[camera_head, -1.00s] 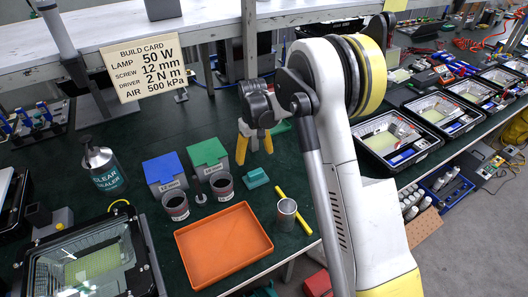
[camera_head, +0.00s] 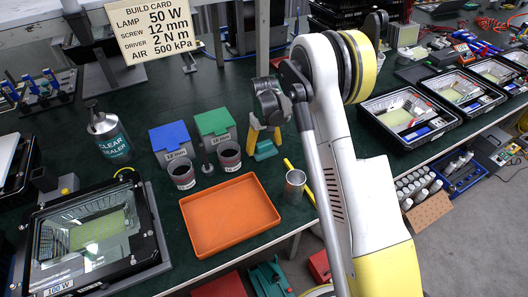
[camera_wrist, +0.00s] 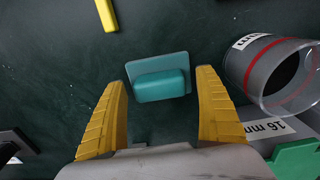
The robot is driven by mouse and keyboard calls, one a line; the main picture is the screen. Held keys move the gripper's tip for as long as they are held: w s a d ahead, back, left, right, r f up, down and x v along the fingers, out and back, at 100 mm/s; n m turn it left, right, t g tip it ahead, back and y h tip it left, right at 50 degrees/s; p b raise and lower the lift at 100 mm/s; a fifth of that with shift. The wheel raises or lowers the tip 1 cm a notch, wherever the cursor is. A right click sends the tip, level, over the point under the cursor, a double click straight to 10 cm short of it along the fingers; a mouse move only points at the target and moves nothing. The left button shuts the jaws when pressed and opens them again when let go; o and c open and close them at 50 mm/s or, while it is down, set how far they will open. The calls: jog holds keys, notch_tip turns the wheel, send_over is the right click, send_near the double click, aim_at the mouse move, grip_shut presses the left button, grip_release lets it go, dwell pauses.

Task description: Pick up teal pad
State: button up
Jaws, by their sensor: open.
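The teal pad (camera_wrist: 160,84) lies on the dark green bench top, a block on a thin flat base. In the wrist view it sits just beyond and between the yellow fingertips of my gripper (camera_wrist: 165,78). My gripper is open and empty, with the pad's near part close to the space between the fingers. In the head view the teal pad (camera_head: 265,151) shows beside and partly behind the yellow fingers of my gripper (camera_head: 262,143), right of the green box. Whether the fingers touch the pad cannot be told.
A grey cup with a red band (camera_wrist: 275,72) stands close right of my gripper in the wrist view. A green-lidded box (camera_head: 214,124), blue-lidded box (camera_head: 171,137), orange tray (camera_head: 230,246), metal cup (camera_head: 295,186) and yellow stick (camera_head: 307,186) are nearby.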

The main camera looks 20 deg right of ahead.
aim_at(267, 144)
jog(key=shift+r, duration=0.1)
jog(key=c, duration=1.3)
jog(key=shift+o, duration=0.2)
jog(key=shift+r+p, duration=0.3)
jog(key=shift+r, duration=0.25)
jog(key=r, duration=0.1)
jog(key=r+p, duration=0.2)
jog(key=r, duration=0.1)
jog(key=shift+s+d, duration=0.35)
jog(key=shift+d, duration=0.05)
jog(key=s+d+r+p, duration=0.2)
jog(key=s+d+r, duration=0.4)
jog(key=s+d, duration=0.1)
jog(key=shift+s+d+p, duration=0.25)
jog(key=shift+s+p, duration=0.05)
jog(key=shift+p, duration=0.1)
